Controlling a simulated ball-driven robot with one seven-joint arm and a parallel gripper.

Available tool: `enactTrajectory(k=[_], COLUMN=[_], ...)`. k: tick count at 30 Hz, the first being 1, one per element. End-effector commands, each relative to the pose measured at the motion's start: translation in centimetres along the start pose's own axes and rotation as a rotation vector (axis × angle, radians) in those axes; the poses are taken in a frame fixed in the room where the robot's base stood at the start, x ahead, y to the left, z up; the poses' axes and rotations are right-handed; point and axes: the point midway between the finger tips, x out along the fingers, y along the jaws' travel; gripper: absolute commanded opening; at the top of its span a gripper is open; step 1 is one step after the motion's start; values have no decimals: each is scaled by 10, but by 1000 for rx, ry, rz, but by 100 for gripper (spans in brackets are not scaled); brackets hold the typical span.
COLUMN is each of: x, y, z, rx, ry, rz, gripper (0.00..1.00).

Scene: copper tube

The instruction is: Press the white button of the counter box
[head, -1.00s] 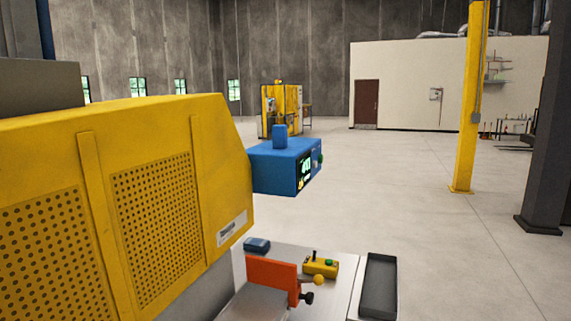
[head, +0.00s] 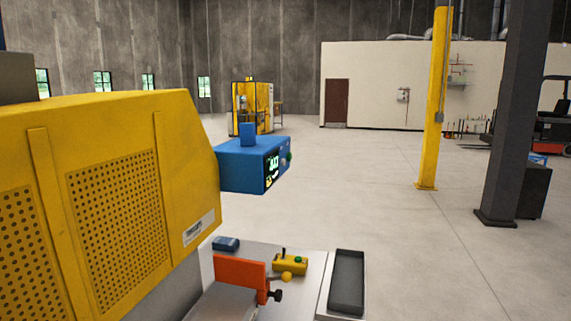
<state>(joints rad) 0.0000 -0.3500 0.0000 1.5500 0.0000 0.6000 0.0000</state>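I cannot make out a white button from here. My gripper is not in view.
The yellow machine housing (head: 120,190) fills the left side. Open floor (head: 370,190) lies to the right, with a yellow column (head: 433,100) and a dark column (head: 510,120).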

Motion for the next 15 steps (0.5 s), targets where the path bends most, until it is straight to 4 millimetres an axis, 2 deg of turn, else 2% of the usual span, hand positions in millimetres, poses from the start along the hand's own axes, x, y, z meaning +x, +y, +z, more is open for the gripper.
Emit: enactTrajectory(k=[1, 9, 15], x=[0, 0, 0], y=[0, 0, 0], z=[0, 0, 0], rx=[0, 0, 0], ry=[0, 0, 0], rz=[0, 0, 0], gripper=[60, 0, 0])
